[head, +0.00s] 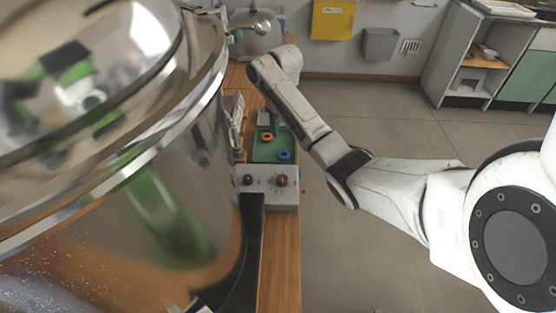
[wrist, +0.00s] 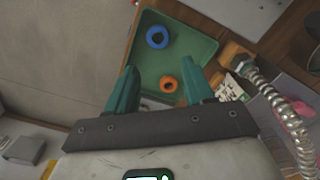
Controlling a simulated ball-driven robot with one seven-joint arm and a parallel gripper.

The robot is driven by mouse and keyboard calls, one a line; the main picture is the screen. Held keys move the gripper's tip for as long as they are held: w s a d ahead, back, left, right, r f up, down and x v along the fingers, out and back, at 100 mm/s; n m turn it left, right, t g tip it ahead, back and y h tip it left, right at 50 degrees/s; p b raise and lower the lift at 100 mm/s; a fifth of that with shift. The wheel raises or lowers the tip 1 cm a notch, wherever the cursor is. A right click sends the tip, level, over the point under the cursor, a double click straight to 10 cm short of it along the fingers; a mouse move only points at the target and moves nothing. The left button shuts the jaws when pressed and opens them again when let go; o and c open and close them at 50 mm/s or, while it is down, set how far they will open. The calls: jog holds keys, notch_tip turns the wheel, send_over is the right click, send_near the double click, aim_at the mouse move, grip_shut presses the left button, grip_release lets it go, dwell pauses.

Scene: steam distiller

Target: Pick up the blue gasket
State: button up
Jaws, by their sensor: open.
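The blue gasket (wrist: 157,37) is a ring lying in a green tray (wrist: 196,50), near the tray's far left part in the wrist view. In the head view the blue gasket (head: 285,155) is at the near right corner of the green tray (head: 262,154). An orange ring (wrist: 168,84) lies in the same tray, and shows in the head view too (head: 267,136). My gripper (wrist: 160,80) is open and empty, its green fingers apart above the tray, with the orange ring seen between them and the blue gasket beyond the fingertips. In the head view the fingers are hidden behind my arm.
A large shiny metal vessel (head: 170,170) fills the left of the head view. A control box with knobs (head: 270,188) stands just in front of the tray. A ribbed metal hose (wrist: 285,115) runs right of the gripper. Open floor (head: 400,130) lies right of the bench.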

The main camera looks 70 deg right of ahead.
send_over(284, 151)
jog(key=a, duration=0.1)
jog(key=f, duration=0.5)
jog(key=shift+a+f, duration=0.2)
jog(key=shift+f, duration=0.2)
jog(key=shift+s+f, duration=0.15)
jog(key=shift+f, duration=1.2)
jog(key=shift+s+f, duration=0.15)
jog(key=shift+f, duration=1.15)
jog(key=shift+c, duration=0.2)
jog(key=c, duration=0.8)
